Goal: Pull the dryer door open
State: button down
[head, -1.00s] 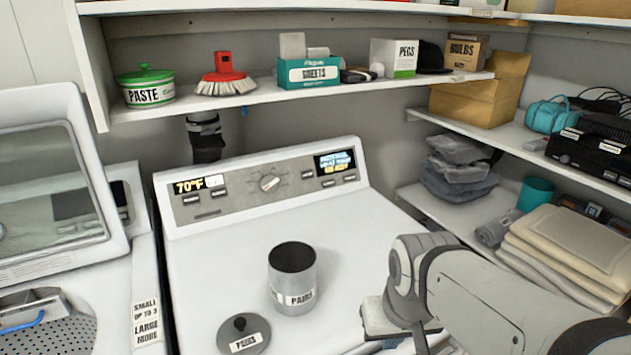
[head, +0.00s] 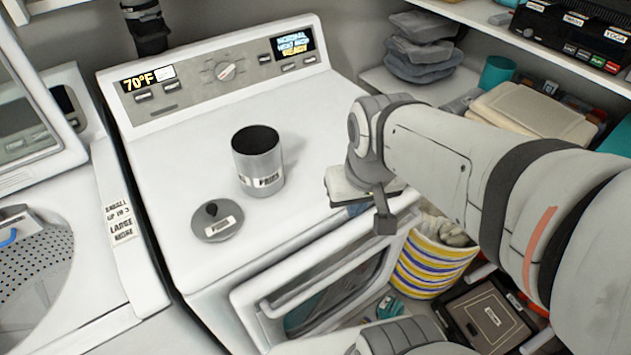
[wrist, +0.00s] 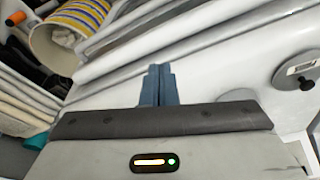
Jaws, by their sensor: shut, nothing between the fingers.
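The white dryer (head: 200,130) stands in the middle of the head view, with its control panel along the back. Its door (head: 275,300), a white frame around a dark window, is on the front face below the top edge. I cannot tell whether the door stands slightly ajar. My gripper (head: 358,209) is at the dryer's front top edge, near the door's upper right, mostly hidden by my wrist. In the wrist view, the blue fingers of my gripper (wrist: 159,70) are shut together with nothing between them, pointing at the white front edges. Contact with the door is unclear.
A grey canister (head: 258,165) and its round lid (head: 217,222) sit on the dryer top. A striped basket (head: 432,262) and a dark box (head: 485,318) stand on the right below the shelves. The open washer (head: 130,270) is at left.

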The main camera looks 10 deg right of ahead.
aim_at(296, 298)
jog(key=z, duration=0.25)
jog(key=k, duration=1.65)
jog(key=u, duration=0.3)
jog(key=i, duration=1)
jog(key=u, duration=0.05)
